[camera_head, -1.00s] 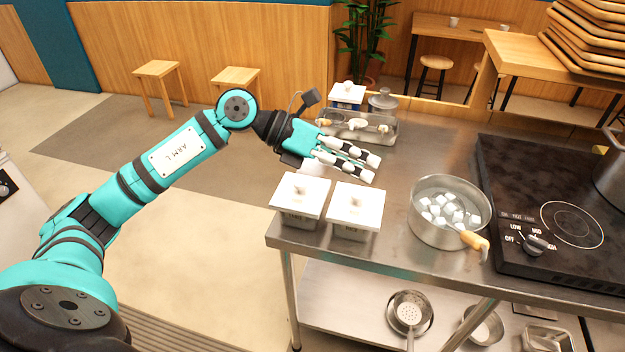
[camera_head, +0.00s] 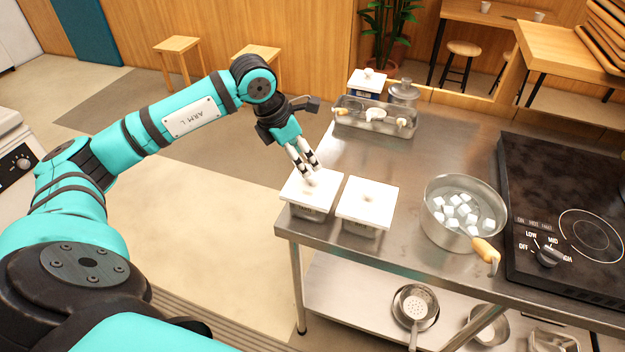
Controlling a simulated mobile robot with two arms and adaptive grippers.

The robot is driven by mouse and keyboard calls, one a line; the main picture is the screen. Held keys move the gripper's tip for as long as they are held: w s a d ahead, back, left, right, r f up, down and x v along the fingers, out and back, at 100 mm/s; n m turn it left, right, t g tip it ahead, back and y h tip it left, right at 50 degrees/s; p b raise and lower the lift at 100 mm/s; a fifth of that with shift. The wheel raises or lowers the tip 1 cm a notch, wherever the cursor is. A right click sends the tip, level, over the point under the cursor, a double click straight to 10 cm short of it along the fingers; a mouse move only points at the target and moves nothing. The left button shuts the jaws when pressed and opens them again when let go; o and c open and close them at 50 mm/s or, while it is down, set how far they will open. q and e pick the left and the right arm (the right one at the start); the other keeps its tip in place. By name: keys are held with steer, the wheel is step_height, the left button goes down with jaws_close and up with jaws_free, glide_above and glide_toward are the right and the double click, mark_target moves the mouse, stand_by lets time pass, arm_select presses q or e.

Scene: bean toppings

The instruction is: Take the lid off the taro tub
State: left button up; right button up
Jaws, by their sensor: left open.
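Two tubs with square white lids stand side by side at the near left corner of the steel counter. The labels on the tub fronts are too small to read, so I cannot tell which is taro. My left gripper (camera_head: 308,170) points down with its fingers apart, just above the left lid and close to its knob. It holds nothing, and its fingertips partly cover the lid's far part. My right gripper is out of view.
A pot (camera_head: 434,216) of white cubes with a wooden-handled tool stands right of the tubs, beside the black cooktop (camera_head: 530,185). Behind are a topping tray (camera_head: 375,128), a white-lidded container (camera_head: 367,82) and a grey jar (camera_head: 404,92). Bare counter (camera_head: 425,155) lies between.

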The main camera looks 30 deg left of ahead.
mark_target(312, 173)
arm_select(q)
steer(key=shift+w+d+f, duration=0.15)
steer(key=shift+f, duration=0.35)
steer(key=shift+d+f+p, duration=0.15)
steer(key=shift+f+p, duration=0.2)
steer(key=shift+p, duration=0.05)
steer(key=x, duration=0.1)
steer(key=p+x, duration=0.1)
steer(key=x, duration=0.1)
steer(key=shift+d+f, duration=0.25)
steer(key=shift+f, duration=0.05)
steer(key=shift+w+f, duration=0.15)
steer(key=shift+f, duration=0.3)
jaws_close()
steer(key=shift+r, duration=0.1)
